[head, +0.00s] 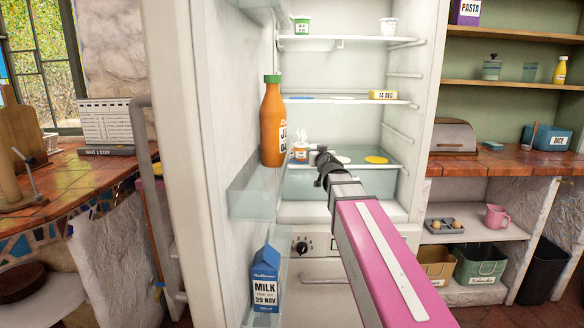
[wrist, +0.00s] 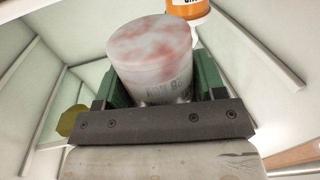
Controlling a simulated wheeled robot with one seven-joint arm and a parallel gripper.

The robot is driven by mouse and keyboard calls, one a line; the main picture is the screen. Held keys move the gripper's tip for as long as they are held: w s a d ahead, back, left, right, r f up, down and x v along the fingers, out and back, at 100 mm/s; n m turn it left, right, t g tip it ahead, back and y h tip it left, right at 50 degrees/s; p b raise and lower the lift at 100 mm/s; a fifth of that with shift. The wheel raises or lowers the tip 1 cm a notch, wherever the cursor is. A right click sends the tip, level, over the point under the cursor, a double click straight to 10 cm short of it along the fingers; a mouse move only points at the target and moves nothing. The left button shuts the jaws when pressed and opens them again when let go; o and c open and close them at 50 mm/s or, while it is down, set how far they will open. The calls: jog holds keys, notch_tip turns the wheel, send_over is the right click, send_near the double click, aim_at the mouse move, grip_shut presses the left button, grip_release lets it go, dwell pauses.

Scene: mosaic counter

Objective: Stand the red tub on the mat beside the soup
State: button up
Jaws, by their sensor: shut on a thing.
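A whitish tub with red blotches (wrist: 150,50), frosted-looking with dark print on its side, is between the green fingers of my gripper (wrist: 152,85). I take it for the red tub. My gripper is shut on it inside the open fridge; in the head view my gripper (head: 325,160) largely hides it. The orange soup container (head: 300,152) with a steam picture stands on the lower glass shelf, just left of my gripper. Its lower part shows at the top of the wrist view (wrist: 188,8). A round yellow mat (head: 376,160) lies bare on that shelf to the right.
A pale round patch (head: 342,159) lies between my gripper and the yellow mat. A tall juice bottle (head: 273,125) and a milk carton (head: 265,285) stand in the door racks at left. The shelf above (head: 340,101) holds a yellow box (head: 383,94).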

jog(key=w+d+r+m+h, duration=0.1)
jog(key=d+r+h, duration=0.1)
jog(key=d, duration=0.4)
jog(key=shift+d+r+m+h, duration=0.3)
jog(key=shift+r, duration=0.45)
